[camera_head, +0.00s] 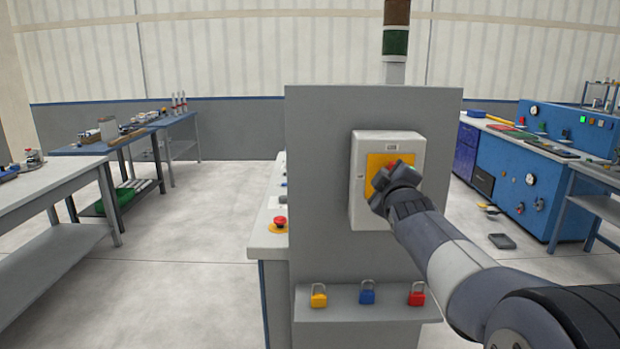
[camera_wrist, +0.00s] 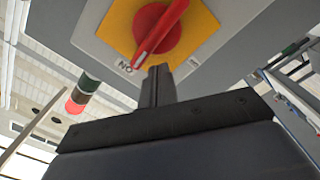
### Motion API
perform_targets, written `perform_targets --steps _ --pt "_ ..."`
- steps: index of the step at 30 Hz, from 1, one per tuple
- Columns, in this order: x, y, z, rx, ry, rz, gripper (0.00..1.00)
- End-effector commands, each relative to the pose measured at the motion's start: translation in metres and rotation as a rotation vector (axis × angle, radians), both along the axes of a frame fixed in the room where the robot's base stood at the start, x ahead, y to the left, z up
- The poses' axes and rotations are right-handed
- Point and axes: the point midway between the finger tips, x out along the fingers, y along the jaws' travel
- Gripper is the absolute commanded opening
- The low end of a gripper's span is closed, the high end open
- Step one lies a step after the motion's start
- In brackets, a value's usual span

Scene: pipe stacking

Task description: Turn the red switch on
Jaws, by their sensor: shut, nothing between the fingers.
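The red switch (camera_wrist: 157,32) is a round red knob with a long bar handle on a yellow plate (camera_wrist: 198,22). The bar's lower end points close to a small label (camera_wrist: 124,67) that reads as an upside-down "ON". In the head view, a bit of the red switch (camera_head: 390,166) shows on its pale box (camera_head: 357,190), mostly hidden behind my gripper (camera_head: 384,180). In the wrist view, my gripper (camera_wrist: 158,72) is shut and empty. Its tips are just below and right of the bar's end; I cannot tell whether they touch it.
The box sits on a grey cabinet (camera_head: 320,180). A shelf (camera_head: 340,301) below holds yellow (camera_head: 318,299), blue (camera_head: 367,296) and red (camera_head: 416,298) padlocks. Open floor (camera_head: 190,260) lies to the left.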

Motion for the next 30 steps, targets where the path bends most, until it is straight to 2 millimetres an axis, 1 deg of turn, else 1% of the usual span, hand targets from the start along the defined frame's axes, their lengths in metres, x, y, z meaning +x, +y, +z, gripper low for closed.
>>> perform_targets --steps 1,9,15,26,30 --pt "-0.006 0.0 -0.001 0.0 -0.002 -0.001 0.0" --pt "-0.033 0.0 -0.001 0.0 0.0 0.0 0.0" --pt "-0.048 0.0 0.0 0.001 0.0 0.0 0.0" --pt "-0.05 0.0 0.0 0.001 0.001 -0.001 0.0" --pt "-0.045 0.0 0.0 0.002 0.001 0.0 0.0"
